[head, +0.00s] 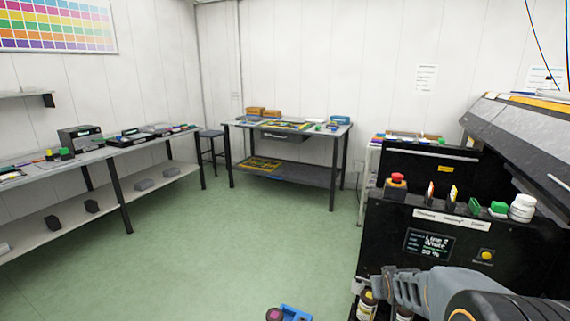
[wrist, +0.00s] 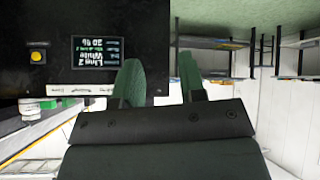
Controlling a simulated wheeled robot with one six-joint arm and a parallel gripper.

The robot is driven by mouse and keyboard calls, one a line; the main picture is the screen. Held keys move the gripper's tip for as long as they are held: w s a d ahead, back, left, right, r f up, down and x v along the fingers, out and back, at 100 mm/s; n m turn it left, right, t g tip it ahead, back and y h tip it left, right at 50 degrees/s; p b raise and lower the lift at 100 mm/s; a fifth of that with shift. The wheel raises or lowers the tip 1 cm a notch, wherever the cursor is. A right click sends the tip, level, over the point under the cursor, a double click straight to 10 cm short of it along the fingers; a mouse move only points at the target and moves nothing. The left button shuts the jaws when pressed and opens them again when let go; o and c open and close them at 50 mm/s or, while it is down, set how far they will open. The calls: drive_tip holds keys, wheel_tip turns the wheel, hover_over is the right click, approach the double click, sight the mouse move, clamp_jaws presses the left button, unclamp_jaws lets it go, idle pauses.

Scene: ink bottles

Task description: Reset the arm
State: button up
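My arm reaches in from the bottom right of the head view, with my gripper (head: 398,287) in front of the black machine (head: 395,225). In the wrist view, which looks upside down, the two green-grey fingers of my gripper (wrist: 160,80) stand apart with nothing between them. The machine's dark front with its display (wrist: 92,52) is behind the left finger. The fingers hold nothing in either view.
Bottles (head: 367,305) stand low beside my gripper. A blue holder (head: 294,313) is at the bottom edge. A red button (head: 396,180) and a white jar (head: 522,208) top the machine.

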drive_tip(key=s+a+r+g+y+p, duration=0.1)
drive_tip(key=s+a+r+g+p, duration=0.1)
drive_tip(key=s+a+r+p, duration=0.3)
drive_tip(key=s+a+r+n+g+y+p, duration=0.1)
drive_tip(key=s+a+r+p, duration=0.4)
drive_tip(key=s+r, duration=0.9)
drive_tip(key=shift+a+r+g+p, duration=0.3)
drive_tip(key=shift+a+r+g, duration=0.05)
drive_tip(key=shift+a+g, duration=0.45)
drive_tip(key=shift+s, duration=0.15)
